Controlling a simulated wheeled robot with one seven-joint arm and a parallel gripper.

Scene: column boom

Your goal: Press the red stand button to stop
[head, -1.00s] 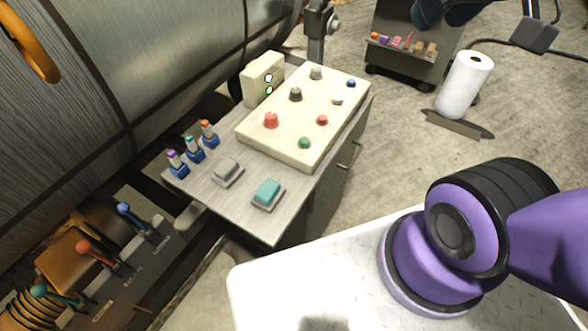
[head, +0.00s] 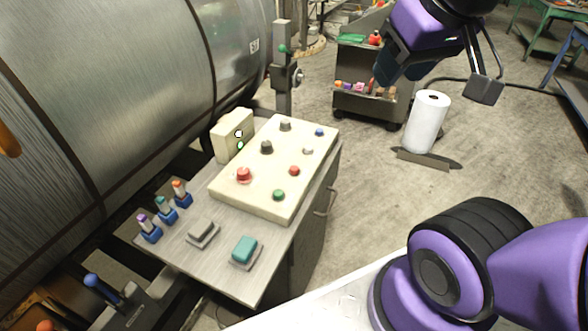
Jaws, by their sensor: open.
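A cream control panel (head: 262,199) sits on a grey cabinet top at left of centre. It bears a large red mushroom button (head: 244,174) at its left side and a smaller flat red button (head: 294,171) towards its right. I cannot tell which is the stand button. A green button (head: 279,195), a blue button (head: 319,132) and several grey or black knobs share the panel. My gripper (head: 440,78) is at the upper right, open and empty, with its fingers spread. It is well apart from the panel, to its right in the picture.
A teal block switch (head: 244,250) and a grey one (head: 203,232) lie on the cabinet top (head: 220,270), near several small levers. A cream box (head: 232,136) stands behind the panel. A large metal tank (head: 150,90) borders the left. A white roll (head: 427,122) stands on the floor.

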